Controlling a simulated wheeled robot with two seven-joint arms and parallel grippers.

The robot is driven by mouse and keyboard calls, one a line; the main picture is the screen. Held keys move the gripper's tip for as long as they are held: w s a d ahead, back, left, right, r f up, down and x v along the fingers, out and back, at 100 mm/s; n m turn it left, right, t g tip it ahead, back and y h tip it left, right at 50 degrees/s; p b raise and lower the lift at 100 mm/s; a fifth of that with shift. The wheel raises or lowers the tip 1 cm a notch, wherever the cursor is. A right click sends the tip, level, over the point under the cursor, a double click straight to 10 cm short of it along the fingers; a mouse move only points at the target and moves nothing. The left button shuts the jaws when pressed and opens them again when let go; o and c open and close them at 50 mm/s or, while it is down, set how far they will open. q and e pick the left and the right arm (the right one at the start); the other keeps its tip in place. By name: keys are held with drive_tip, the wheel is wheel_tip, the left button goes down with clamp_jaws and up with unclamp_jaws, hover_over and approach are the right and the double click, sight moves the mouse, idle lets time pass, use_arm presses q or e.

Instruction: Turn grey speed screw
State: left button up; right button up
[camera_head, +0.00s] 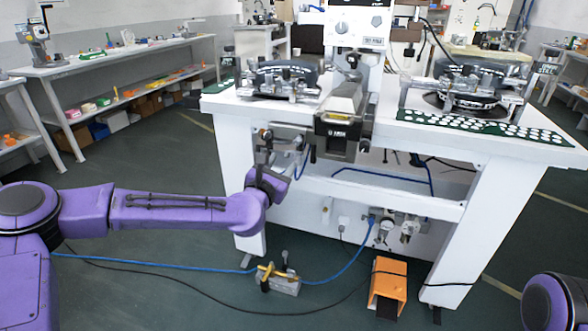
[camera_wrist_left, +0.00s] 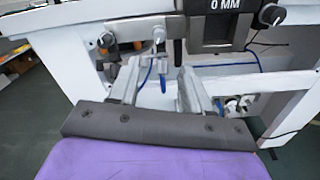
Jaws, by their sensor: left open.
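My left gripper (camera_head: 264,152) is raised in front of the white workbench, just below a small fitting assembly (camera_head: 268,134) under the machine's left front edge. In the left wrist view my left gripper (camera_wrist_left: 162,72) shows two grey fingers spread apart with nothing between them. Small metallic fittings, including a grey knob-like one (camera_wrist_left: 158,33), lie beyond the fingertips, with a blue hose below. I cannot tell for sure which fitting is the grey speed screw. The fingers appear apart from the fittings. My right gripper is out of view; only a purple arm part shows at lower right.
The white workbench (camera_head: 490,150) carries a machine with a central press head (camera_head: 342,122). An orange foot pedal (camera_head: 388,287) and a metal valve block (camera_head: 280,281) with a blue hose lie on the dark floor. Shelves (camera_head: 100,62) stand at the far left.

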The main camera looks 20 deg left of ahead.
sight(296, 143)
use_arm(q)
drive_tip(key=w, duration=1)
drive_tip(key=shift+w+d+r+p, duration=0.2)
drive_tip(key=shift+w+r+p, duration=0.1)
drive_tip(key=shift+r+p, duration=0.05)
clamp_jaws()
